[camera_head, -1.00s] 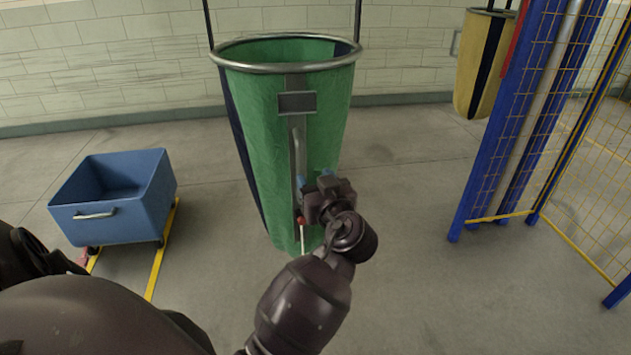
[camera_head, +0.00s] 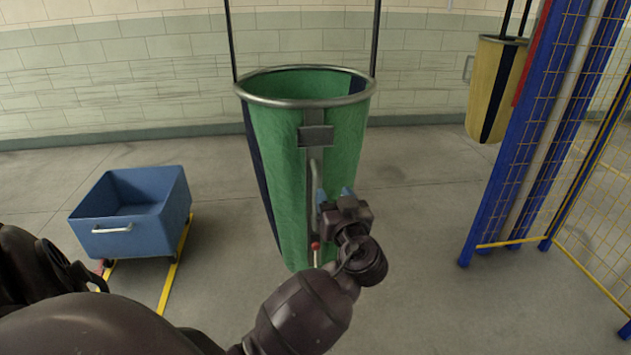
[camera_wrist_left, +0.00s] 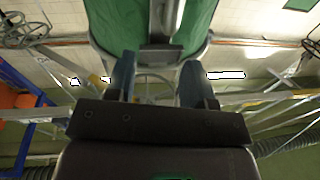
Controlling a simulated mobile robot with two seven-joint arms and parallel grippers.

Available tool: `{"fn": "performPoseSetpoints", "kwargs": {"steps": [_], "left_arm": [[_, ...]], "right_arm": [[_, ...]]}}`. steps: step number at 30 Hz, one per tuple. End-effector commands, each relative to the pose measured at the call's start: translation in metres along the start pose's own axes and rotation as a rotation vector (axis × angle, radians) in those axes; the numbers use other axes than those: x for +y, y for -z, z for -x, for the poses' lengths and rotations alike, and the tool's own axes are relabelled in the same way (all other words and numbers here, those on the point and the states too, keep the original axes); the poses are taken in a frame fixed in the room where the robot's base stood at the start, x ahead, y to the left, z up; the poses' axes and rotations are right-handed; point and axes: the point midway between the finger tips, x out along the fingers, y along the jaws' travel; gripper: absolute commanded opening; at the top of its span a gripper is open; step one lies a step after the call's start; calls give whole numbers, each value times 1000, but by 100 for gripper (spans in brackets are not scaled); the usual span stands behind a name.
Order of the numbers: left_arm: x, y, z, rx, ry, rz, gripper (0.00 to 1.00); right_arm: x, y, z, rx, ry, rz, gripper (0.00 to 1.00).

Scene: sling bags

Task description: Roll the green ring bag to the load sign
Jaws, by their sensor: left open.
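The green ring bag (camera_head: 275,150) hangs from two dark straps in the middle of the head view, with a metal ring at its open top and a dark stripe. A grey plate (camera_head: 315,136) and an upright metal handle (camera_head: 315,180) are on its near side. My left gripper (camera_head: 335,193) is at the handle, its blue fingers apart; whether the handle lies between them is unclear. In the left wrist view the two fingers (camera_wrist_left: 158,80) are spread below the bag (camera_wrist_left: 118,22). My right gripper is not in view. I cannot make out a load sign.
A blue cart (camera_head: 125,240) stands at left by yellow floor lines (camera_head: 172,275). A blue-posted yellow mesh fence (camera_head: 520,150) stands at right. A yellow bag (camera_head: 486,85) hangs behind it. A red-knobbed lever (camera_head: 316,246) is low on the green bag.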

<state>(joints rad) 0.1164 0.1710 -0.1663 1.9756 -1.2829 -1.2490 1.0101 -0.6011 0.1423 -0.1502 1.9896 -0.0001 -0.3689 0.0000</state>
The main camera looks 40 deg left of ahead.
Motion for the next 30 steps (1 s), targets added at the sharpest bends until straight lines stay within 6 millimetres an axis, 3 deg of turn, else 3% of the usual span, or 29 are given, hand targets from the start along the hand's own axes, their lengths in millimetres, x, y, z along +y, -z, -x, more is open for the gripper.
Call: {"fn": "performPoseSetpoints", "kwargs": {"steps": [1,4,7,14,30], "left_arm": [[0,3,-1,1,-5,-14,48],[0,-13,1,-23,4,-10,48],[-1,-32,6,-65,35,35,48],[-6,-36,-2,-81,62,85,48],[-11,-42,-84,-80,62,83,48]], "right_arm": [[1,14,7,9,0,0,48],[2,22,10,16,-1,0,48],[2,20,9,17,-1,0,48],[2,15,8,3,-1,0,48],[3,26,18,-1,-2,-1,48]]}}
